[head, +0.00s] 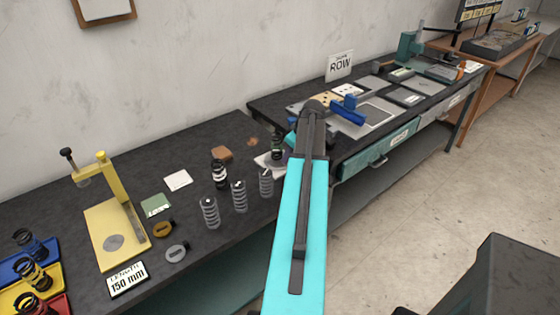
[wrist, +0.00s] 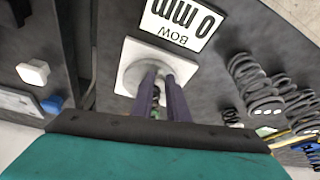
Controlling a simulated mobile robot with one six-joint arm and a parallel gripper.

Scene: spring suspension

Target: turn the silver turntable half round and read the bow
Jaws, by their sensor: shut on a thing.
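The silver turntable (wrist: 134,78) is a round disc on a white square plate (wrist: 130,48) in the wrist view. A dark spring with green on it (head: 277,147) stands there in the head view, on the white plate (head: 264,161). My gripper (wrist: 163,80) reaches down over the disc, its two purple-grey fingers close together around a narrow thing with green bits, apparently this spring. The fingers hide most of it. In the head view my arm covers much of the gripper. A sign (wrist: 180,20) beside the plate, upside down in the wrist view, reads "BOW 0 mm".
Several grey springs (head: 239,197) stand on the dark bench left of the turntable. A yellow gauge (head: 105,235) with a "LENGTH 150 mm" sign (head: 128,279) is farther left.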

